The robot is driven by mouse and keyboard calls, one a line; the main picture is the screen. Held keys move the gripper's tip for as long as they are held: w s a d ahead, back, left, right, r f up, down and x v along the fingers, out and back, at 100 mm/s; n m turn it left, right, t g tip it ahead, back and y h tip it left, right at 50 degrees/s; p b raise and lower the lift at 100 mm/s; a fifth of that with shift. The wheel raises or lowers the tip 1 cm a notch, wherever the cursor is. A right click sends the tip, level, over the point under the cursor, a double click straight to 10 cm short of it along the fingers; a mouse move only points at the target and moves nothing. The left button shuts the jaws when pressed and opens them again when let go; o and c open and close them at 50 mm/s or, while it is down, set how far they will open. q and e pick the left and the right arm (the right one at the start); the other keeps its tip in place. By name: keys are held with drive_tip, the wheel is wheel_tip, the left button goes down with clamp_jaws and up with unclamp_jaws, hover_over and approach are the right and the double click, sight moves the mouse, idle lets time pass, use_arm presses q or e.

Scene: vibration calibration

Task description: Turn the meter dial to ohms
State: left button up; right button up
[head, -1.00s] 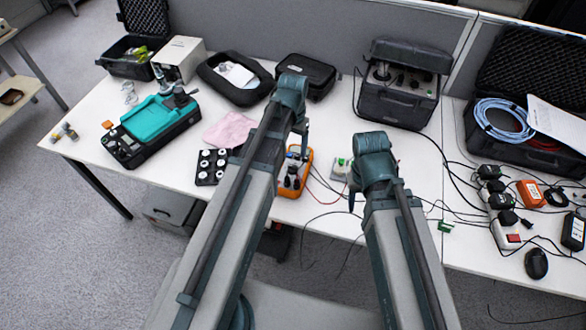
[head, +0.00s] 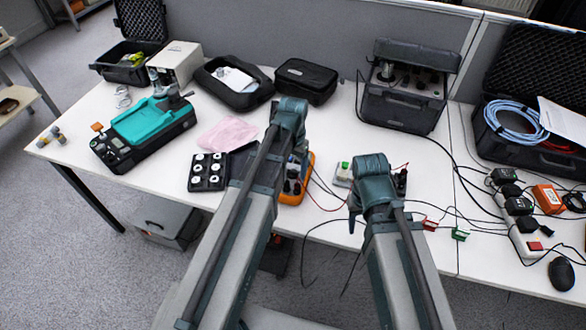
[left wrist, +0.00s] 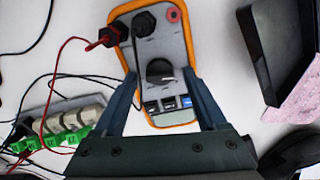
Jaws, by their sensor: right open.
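The meter (head: 307,172) is an orange-edged handheld unit lying on the white table, partly hidden by my left arm in the head view. I cannot read the dial's setting. My left gripper (left wrist: 160,76) is open, with its fingers on either side of the dial and apart from it in the picture. In the head view its jaws are mostly hidden. My right gripper (head: 353,214) hangs near the table's front edge, open, its jaws barely visible.
A teal-topped device (head: 153,122) stands further left.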

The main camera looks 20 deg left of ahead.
use_arm(q)
clamp_jaws()
drive_tip(key=shift+m, duration=0.3)
drive_tip(key=m, duration=0.3)
drive_tip(key=shift+m, duration=2)
unclamp_jaws()
